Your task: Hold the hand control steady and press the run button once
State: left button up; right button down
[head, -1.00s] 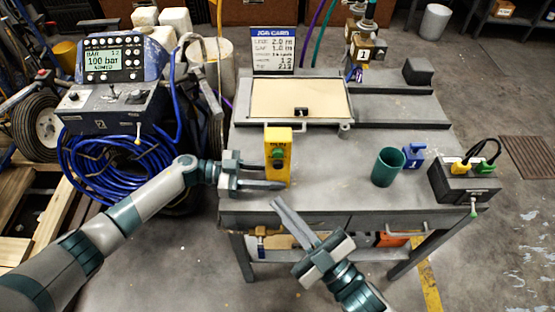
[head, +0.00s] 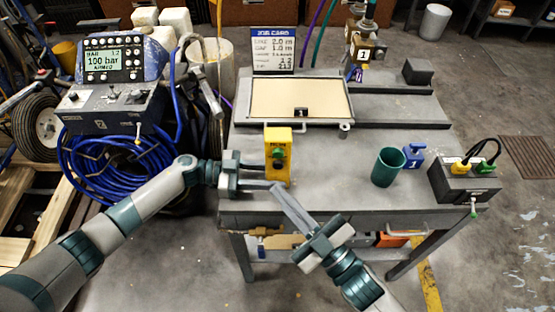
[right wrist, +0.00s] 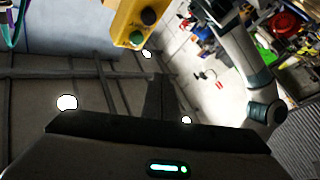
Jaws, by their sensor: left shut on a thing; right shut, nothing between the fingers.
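The yellow hand control (head: 285,138) stands upright at the front left of the bench, with a green button (head: 278,152) on its near face. My left gripper (head: 268,177) is shut on its lower part from the left. My right gripper (head: 277,190) is shut and empty, its tips just below and in front of the control's lower end. In the right wrist view the hand control (right wrist: 122,22) is at the top, with the green button (right wrist: 136,37) and a black button (right wrist: 149,15). The right fingers look apart from the green button.
On the bench (head: 330,190) are a teal cup (head: 386,168), a blue block (head: 413,156) and a dark box with yellow and green plugs (head: 465,183) at right. A framed tray (head: 300,100) and job card (head: 275,52) are behind. The control console (head: 110,105) stands left.

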aim_at(278, 154)
jog(key=shift+w, duration=2.95)
